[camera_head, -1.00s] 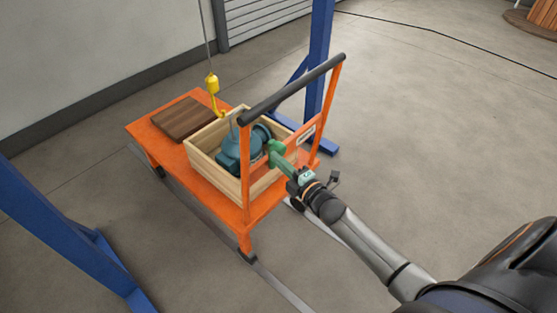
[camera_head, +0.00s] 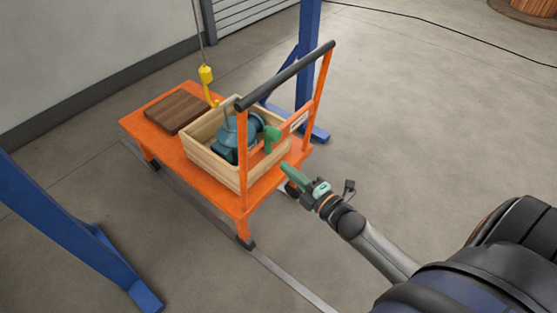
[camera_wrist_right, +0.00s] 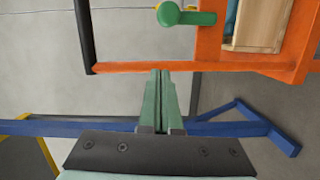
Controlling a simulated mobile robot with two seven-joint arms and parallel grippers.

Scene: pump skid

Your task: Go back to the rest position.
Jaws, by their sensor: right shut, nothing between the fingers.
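My right gripper (camera_head: 287,167) is shut and empty. It is just outside the near right side of the orange cart (camera_head: 190,182), apart from it. In the right wrist view the green fingers (camera_wrist_right: 161,76) are pressed together, pointing at the cart's orange frame (camera_wrist_right: 180,67). A green knob-like part (camera_head: 271,134) shows on the cart's handle side, and it also shows in the right wrist view (camera_wrist_right: 186,16). My left gripper is in neither view.
A wooden crate (camera_head: 212,164) on the cart holds a teal pump (camera_head: 229,140). A brown board (camera_head: 177,114) lies beside it. A yellow hook (camera_head: 206,77) hangs over the cart. Blue posts (camera_head: 308,60) stand behind and at left (camera_head: 60,225).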

